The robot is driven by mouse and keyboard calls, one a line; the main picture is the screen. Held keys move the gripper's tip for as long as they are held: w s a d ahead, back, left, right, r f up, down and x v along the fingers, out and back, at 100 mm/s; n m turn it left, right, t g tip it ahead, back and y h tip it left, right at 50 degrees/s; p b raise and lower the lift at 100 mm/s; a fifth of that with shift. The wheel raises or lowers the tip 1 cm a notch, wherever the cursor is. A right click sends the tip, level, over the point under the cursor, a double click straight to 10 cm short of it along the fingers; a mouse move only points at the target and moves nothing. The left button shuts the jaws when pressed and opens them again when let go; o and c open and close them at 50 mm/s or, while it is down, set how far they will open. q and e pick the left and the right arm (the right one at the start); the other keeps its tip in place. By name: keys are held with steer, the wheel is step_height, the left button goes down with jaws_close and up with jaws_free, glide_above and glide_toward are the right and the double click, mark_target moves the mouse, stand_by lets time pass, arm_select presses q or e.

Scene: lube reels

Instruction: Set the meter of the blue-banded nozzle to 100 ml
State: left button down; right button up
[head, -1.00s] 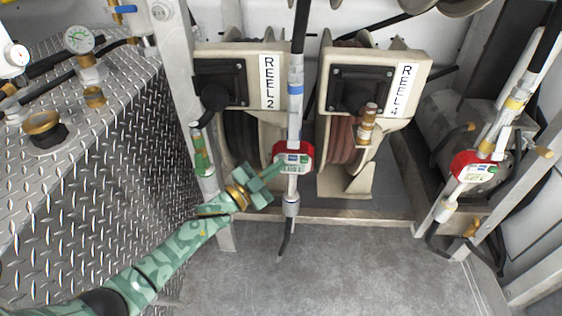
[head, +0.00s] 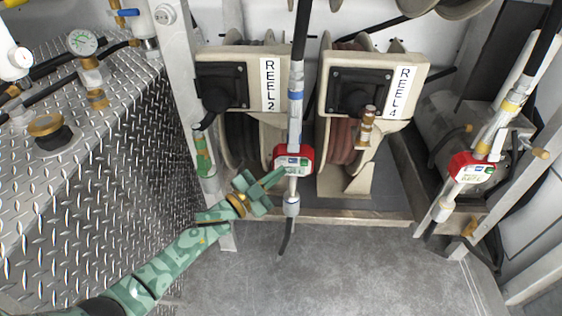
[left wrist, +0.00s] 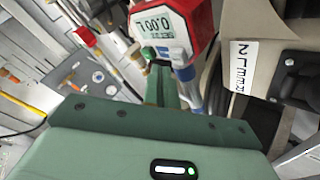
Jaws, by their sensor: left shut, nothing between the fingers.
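The blue-banded nozzle (head: 295,112) hangs upright between the two reel housings. Its red meter (head: 306,158) faces me, with a pale display and small green and blue buttons. In the left wrist view the meter (left wrist: 203,20) is close and upside down; the display shows mostly zeros, too uncertain to read exactly. My left gripper (head: 277,176) is shut and empty, its tips just below and left of the meter's face. In the left wrist view its closed fingers (left wrist: 161,82) point at the button side of the meter; I cannot tell if they touch. My right gripper is out of view.
A yellow-banded nozzle (head: 497,118) with another red meter (head: 475,168) stands at the right. The REEL 2 housing (head: 240,57) and REEL 4 housing (head: 380,62) are behind. A diamond-plate tank (head: 110,195) fills the left. The floor in front is clear.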

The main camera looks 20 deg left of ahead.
mark_target(299, 174)
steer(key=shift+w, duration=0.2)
